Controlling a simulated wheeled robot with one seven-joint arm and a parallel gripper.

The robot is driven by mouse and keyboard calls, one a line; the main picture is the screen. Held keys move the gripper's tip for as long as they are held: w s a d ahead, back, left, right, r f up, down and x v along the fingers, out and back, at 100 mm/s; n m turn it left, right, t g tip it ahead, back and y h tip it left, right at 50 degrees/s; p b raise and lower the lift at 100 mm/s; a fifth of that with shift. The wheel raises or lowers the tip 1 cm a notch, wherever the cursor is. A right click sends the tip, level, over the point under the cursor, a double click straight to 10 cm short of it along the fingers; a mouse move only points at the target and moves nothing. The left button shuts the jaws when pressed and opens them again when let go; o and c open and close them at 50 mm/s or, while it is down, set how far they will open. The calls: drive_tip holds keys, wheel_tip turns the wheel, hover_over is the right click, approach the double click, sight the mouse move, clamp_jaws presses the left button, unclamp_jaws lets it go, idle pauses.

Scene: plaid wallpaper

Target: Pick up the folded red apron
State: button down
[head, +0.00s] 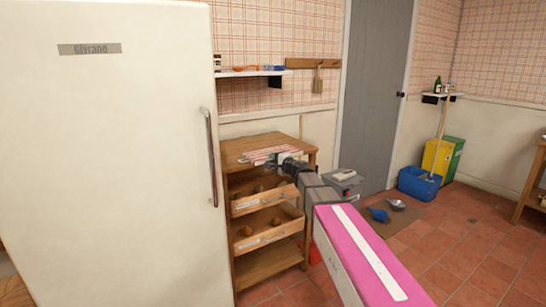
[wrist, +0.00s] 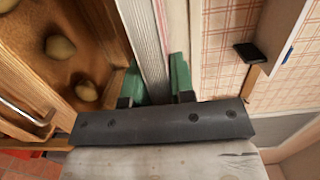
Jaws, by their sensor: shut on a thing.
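The folded red apron (head: 262,154), with red and white stripes, is at the top of the wooden drawer unit (head: 237,147). My gripper (head: 283,158) is at its right end, small and partly hidden by my arm in the head view. In the wrist view my gripper's green fingers (wrist: 157,88) are shut on the apron (wrist: 150,45), which shows as a pale, narrow layered edge between them. I cannot tell whether the apron still touches the top of the unit.
Open drawers (head: 264,198) holding brown round items are below the unit's top. A white fridge (head: 105,160) stands close on the left. A wall shelf (head: 248,73) hangs above. A grey bin (head: 344,183) is just right of the unit. Floor space is open further right.

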drive_tip(key=shift+r, duration=0.5)
wheel_tip(320, 180, up, 4)
drive_tip(key=shift+s+a+f, duration=0.1)
drive_tip(key=shift+a+f, duration=0.05)
drive_tip(key=shift+f, duration=0.1)
drive_tip(key=s+a+r, duration=0.5)
drive_tip(key=a+r, duration=0.1)
drive_tip(key=a, duration=0.4)
drive_tip(key=shift+r, duration=0.25)
